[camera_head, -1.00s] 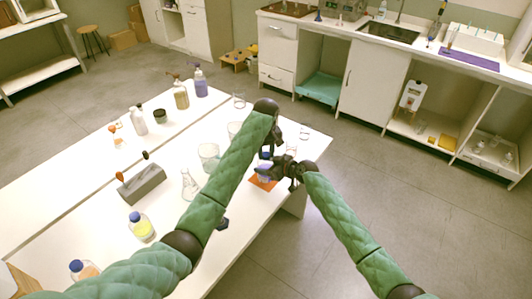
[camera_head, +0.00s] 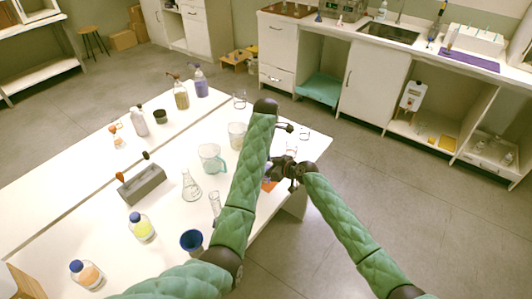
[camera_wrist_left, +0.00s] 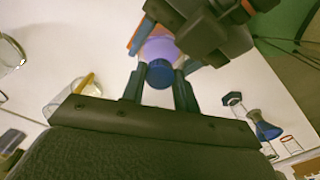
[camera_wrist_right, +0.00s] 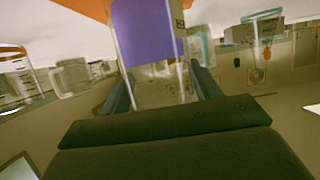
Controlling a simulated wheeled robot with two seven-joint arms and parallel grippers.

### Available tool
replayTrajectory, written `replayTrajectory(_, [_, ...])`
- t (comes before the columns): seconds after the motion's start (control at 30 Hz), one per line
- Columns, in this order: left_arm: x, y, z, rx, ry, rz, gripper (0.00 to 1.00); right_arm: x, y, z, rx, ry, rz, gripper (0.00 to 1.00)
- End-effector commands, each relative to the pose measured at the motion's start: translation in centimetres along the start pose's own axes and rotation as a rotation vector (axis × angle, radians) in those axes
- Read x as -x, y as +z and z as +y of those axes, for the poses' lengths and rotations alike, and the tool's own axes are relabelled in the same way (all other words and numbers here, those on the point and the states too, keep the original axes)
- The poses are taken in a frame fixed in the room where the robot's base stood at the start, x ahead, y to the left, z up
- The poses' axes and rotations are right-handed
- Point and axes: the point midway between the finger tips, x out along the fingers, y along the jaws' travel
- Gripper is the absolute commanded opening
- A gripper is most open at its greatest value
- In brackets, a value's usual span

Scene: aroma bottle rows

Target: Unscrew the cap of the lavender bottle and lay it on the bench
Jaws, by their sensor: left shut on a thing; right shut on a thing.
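The lavender bottle (camera_wrist_right: 148,35), with purple contents, is between the fingers of my right gripper (camera_wrist_right: 158,88) in the right wrist view. My left gripper (camera_wrist_left: 159,82) is shut on its blue cap (camera_wrist_left: 160,73). Purple (camera_wrist_left: 158,48) shows directly behind the cap in the left wrist view; I cannot tell whether cap and bottle are still joined. In the head view my right gripper (camera_head: 284,172) is over the near right table end, by an orange mat (camera_head: 269,185). My left forearm hides most of the bottle and cap there.
The white bench (camera_head: 75,205) holds a blue funnel (camera_head: 191,240), a flask (camera_head: 191,187), a beaker (camera_head: 210,157) and a grey block (camera_head: 142,184). Blue-capped bottles (camera_head: 141,227) stand at the near left. Bare bench lies between the left-hand items.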

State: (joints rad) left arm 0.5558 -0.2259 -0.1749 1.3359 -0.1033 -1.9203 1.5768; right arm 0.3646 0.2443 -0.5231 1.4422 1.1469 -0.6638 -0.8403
Motion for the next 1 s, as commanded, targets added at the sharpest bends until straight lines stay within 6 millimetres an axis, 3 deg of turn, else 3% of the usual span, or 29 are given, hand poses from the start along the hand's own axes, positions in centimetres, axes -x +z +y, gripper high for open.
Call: replayTrajectory(1.0, [1.9,0.0,0.0,-0.002,-0.001,0.0,0.03,0.1,0.1,0.1,0.0,0.002,-0.002,0.0])
